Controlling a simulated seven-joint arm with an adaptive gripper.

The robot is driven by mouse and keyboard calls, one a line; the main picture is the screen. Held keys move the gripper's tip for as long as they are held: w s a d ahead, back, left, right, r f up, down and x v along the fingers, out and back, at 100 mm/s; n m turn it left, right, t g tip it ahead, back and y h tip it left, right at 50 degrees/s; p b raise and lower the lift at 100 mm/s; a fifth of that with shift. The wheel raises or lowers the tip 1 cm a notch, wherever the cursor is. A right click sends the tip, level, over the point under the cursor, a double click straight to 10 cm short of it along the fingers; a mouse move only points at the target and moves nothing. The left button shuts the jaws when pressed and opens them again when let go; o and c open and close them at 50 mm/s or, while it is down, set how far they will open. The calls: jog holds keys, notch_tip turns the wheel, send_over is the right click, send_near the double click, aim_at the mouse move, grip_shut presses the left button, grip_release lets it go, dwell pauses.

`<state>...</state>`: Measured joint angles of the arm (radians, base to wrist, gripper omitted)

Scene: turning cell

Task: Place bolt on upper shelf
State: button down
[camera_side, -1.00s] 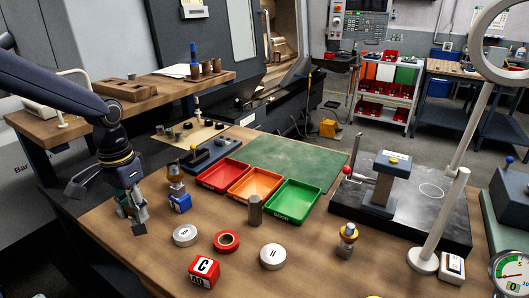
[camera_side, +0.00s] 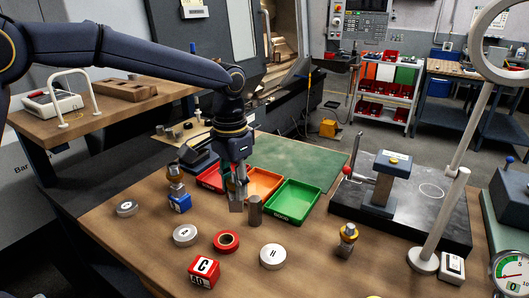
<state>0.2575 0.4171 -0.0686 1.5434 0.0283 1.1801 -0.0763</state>
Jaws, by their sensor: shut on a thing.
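The raised wooden shelf (camera_side: 165,87) is at the back left, behind my arm. A metal fitting with a gold-coloured part (camera_side: 347,240) stands at the right of the bench. A similar fitting (camera_side: 175,181) stands left of my gripper.
Red (camera_side: 211,179), orange (camera_side: 266,181) and green (camera_side: 293,203) trays lie mid-bench. Discs (camera_side: 186,235) (camera_side: 273,257), a red ring (camera_side: 226,241) and a red block (camera_side: 204,272) lie in front.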

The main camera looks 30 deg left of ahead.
jog(key=d+m, duration=0.1)
jog(key=d, duration=0.5)
jog(key=w+d+f, duration=0.1)
jog(key=w+f, duration=0.2)
jog(key=w, duration=0.1)
jog(key=w+d+f, duration=0.2)
jog(key=w+f, duration=0.1)
jog(key=w, duration=0.1)
jog(key=w+d+f, duration=0.2)
jog(key=w+f, duration=0.1)
jog(key=shift+w, duration=0.4)
jog(key=shift+f, duration=1.45)
jog(key=shift+f, duration=0.2)
jog(key=c, duration=0.8)
grip_release()
jog(key=shift+o, duration=0.2)
